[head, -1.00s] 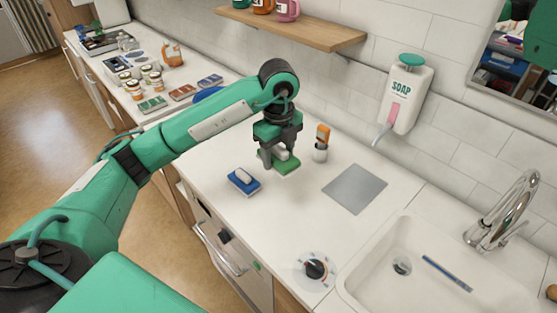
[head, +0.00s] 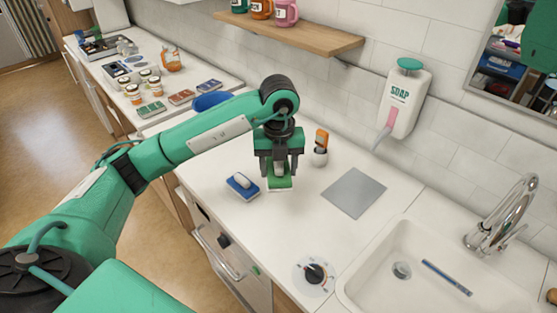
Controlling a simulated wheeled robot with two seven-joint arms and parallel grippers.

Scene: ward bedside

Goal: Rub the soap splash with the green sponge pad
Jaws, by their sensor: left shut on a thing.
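The green sponge pad (head: 280,182) is in my left gripper (head: 279,172), which is shut on its pale handle. The pad is low over the white counter, to the right of the blue sponge pad (head: 243,187); I cannot tell whether it touches the counter. I cannot make out a soap splash; the grey square plate (head: 354,192) on the counter looks bare. My right gripper is not in view.
An orange-topped item in a white cup (head: 320,149) stands close behind the gripper. A soap dispenser (head: 403,103) hangs on the wall. The sink (head: 420,262) and a dial (head: 315,276) are at the lower right. White counter lies clear between pad and dial.

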